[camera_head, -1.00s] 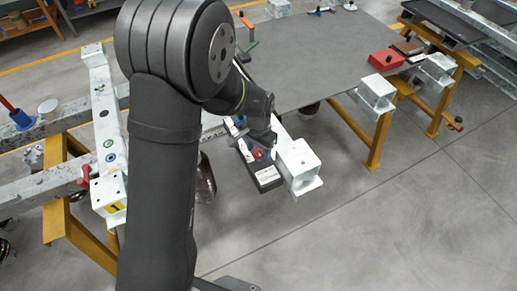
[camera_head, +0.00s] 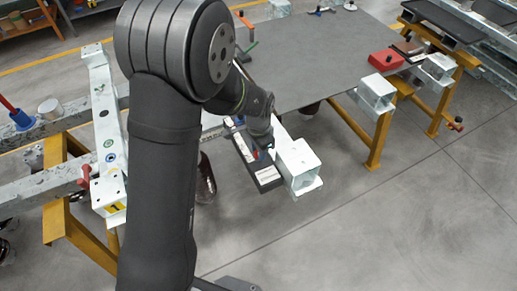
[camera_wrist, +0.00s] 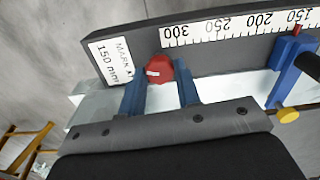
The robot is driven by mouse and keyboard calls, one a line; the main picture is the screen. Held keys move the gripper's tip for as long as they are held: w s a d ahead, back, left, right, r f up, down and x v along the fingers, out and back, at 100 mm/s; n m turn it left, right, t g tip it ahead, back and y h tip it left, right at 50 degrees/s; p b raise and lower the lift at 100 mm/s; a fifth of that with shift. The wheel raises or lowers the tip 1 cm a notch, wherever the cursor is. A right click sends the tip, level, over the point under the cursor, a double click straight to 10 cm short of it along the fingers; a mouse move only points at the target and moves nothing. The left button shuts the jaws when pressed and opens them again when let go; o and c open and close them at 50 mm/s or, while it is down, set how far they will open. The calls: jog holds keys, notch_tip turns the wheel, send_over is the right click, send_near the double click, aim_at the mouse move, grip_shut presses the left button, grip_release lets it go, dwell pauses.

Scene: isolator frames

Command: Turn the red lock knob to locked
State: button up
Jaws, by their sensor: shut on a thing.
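The red lock knob (camera_wrist: 159,70) shows in the wrist view, round, with a short white line across its face that lies nearly level in the picture. It sits at the label end of a dark scale bar (camera_wrist: 215,52). My gripper (camera_wrist: 161,82) has its two blue fingers on either side of the knob and is shut on it. In the head view my gripper (camera_head: 264,148) is over the dark bar (camera_head: 267,184) and mostly hides the knob.
A label (camera_wrist: 111,62) reading "MARK AT 150 mm" is left of the knob. A blue slider (camera_wrist: 290,72) with a red pointer and yellow knob (camera_wrist: 288,115) is at the right of the scale. A grey table (camera_head: 310,60) lies behind.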

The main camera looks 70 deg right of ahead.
jog(key=m, duration=0.4)
jog(key=shift+m, duration=0.3)
jog(key=m, duration=0.4)
jog(key=shift+m, duration=0.3)
jog(key=m, duration=0.4)
jog(key=shift+m, duration=0.3)
jog(key=m, duration=0.4)
jog(key=shift+m, duration=0.4)
jog(key=o, duration=1)
